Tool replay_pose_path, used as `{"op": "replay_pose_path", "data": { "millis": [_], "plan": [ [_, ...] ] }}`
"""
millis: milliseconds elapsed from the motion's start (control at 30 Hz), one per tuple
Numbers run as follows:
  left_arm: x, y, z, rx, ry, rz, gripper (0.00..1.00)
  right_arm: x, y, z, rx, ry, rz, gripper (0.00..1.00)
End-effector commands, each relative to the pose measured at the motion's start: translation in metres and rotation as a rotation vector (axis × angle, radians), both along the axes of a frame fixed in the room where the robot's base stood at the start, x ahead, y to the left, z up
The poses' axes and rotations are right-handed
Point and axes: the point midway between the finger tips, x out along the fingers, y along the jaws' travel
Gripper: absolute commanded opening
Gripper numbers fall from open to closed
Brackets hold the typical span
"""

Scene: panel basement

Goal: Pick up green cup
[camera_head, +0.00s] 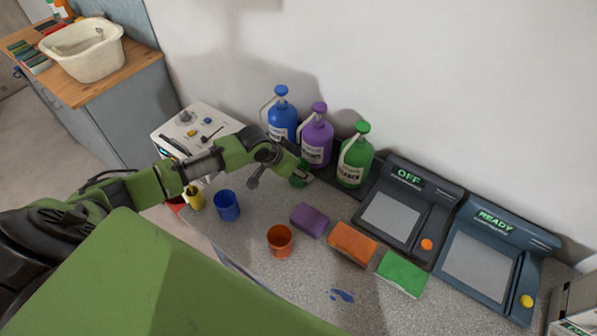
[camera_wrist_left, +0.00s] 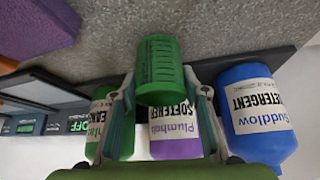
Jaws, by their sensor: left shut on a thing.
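The green cup (camera_wrist_left: 159,58) is in the middle of the left wrist view, between the two fingers of my left gripper (camera_wrist_left: 160,80). The fingers are closed on its sides. In the head view the green cup (camera_head: 298,182) is small and partly hidden by my left gripper (camera_head: 301,177), just in front of the purple and green bottles. I cannot tell whether it touches the counter. My right gripper is not in view.
Blue (camera_head: 282,117), purple (camera_head: 317,140) and green (camera_head: 354,162) bottles stand behind. A blue cup (camera_head: 227,206), an orange cup (camera_head: 280,240) and purple (camera_head: 309,220), orange (camera_head: 352,243) and green (camera_head: 402,274) sponges are on the counter. Two dark panel devices (camera_head: 397,213) stand right.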

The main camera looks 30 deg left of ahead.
Motion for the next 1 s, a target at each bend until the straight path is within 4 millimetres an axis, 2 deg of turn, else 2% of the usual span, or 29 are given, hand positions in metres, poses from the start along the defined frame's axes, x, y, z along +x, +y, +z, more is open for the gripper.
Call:
{"op": "replay_pose_path", "data": {
  "millis": [333,567,1000],
  "plan": [
    [0.001,0.0,0.008,0.0,-0.001,0.0,0.14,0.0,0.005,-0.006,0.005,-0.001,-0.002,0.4],
    [0.001,0.001,0.028,0.001,-0.005,-0.001,0.14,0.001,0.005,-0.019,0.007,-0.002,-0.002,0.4],
    [-0.038,0.001,0.074,0.001,-0.002,-0.001,0.14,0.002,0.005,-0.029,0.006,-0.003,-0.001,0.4]
  ]
}}
